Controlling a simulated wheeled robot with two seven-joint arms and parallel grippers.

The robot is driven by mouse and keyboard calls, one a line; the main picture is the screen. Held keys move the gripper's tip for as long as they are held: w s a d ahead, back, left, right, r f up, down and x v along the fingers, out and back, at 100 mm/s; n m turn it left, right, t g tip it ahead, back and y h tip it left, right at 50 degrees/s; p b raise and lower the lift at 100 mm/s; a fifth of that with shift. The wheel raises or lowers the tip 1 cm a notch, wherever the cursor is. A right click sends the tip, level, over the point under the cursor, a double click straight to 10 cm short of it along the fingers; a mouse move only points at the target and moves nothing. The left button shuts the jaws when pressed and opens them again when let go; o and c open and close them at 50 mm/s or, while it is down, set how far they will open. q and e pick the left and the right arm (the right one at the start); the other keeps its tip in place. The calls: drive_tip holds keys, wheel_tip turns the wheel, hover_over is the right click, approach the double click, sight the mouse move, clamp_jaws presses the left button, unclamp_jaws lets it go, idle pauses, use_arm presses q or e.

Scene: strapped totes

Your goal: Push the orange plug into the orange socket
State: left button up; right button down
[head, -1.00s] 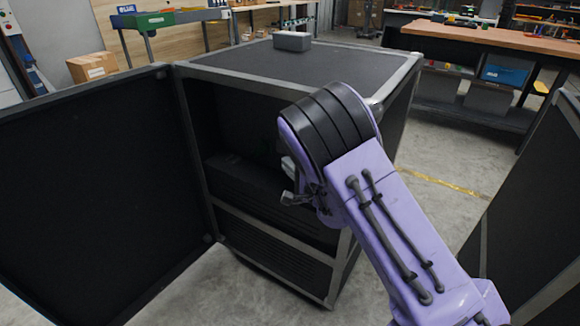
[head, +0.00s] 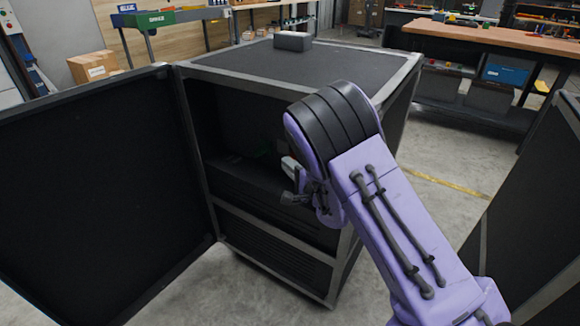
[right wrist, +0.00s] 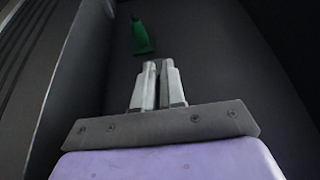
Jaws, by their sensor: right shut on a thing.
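My right gripper (head: 287,160) reaches into the open front of a black cabinet (head: 232,250). In the right wrist view its two pale fingers (right wrist: 156,68) stand close together with a narrow dark strip between them. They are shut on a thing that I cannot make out. A green piece (right wrist: 143,36) lies just beyond the fingertips against a dark surface; whether it touches them I cannot tell. No orange plug or orange socket can be made out in either view. My right arm hides part of the cabinet's inside. My left gripper is not in view.
The cabinet's open door (head: 100,190) stands at the left, and another dark panel (head: 530,205) at the right. A grey block (head: 293,41) sits on the cabinet's top. A workbench (head: 490,38) stands behind at the right. Concrete floor is clear between them.

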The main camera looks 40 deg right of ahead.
drive_tip(key=shift+w+d, duration=0.1)
drive_tip(key=shift+d, duration=0.05)
idle(0.6)
drive_tip(key=c, duration=1.1)
unclamp_jaws()
drive_tip(key=shift+c, duration=0.2)
drive_tip(key=s, duration=1)
drive_tip(key=shift+s, duration=0.3)
drive_tip(key=shift+f, duration=0.15)
